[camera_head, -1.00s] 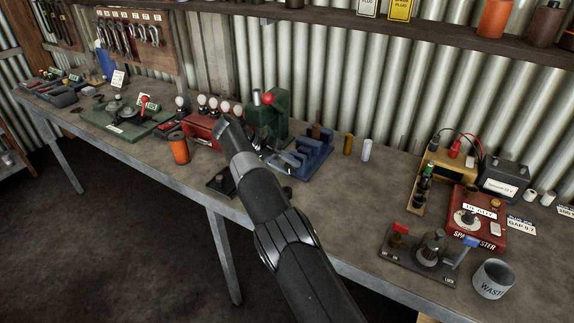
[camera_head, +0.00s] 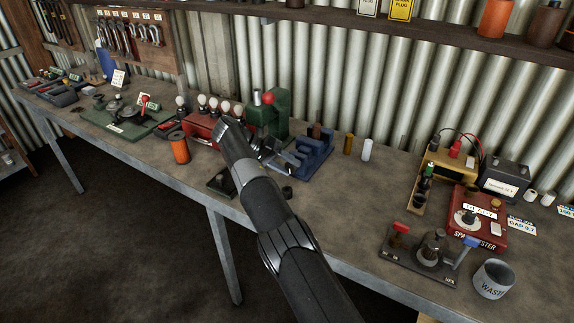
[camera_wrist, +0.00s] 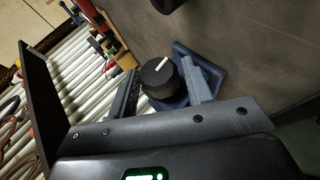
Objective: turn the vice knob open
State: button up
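The blue vice (camera_head: 318,158) stands on the bench beyond my arm in the head view, its near part hidden. In the wrist view its blue body (camera_wrist: 207,66) shows behind a round black knob (camera_wrist: 158,78) with a white pointer line on top. My gripper (camera_wrist: 160,88) is open, one grey finger on each side of the knob. I cannot tell whether the fingers touch it. In the head view the gripper is mostly hidden behind my wrist, with grey finger parts showing close to the vice.
A red box with white bulbs (camera_head: 205,128) and an orange can (camera_head: 180,147) are to the left. Brass and white cylinders (camera_head: 367,149) stand to the right. Bench between there and the spark tester (camera_head: 470,220) is clear.

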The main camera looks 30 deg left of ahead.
jog(key=shift+o, duration=1.4)
jog(key=shift+r, duration=0.1)
jog(key=shift+d+y, duration=0.1)
jog(key=shift+y, duration=0.2)
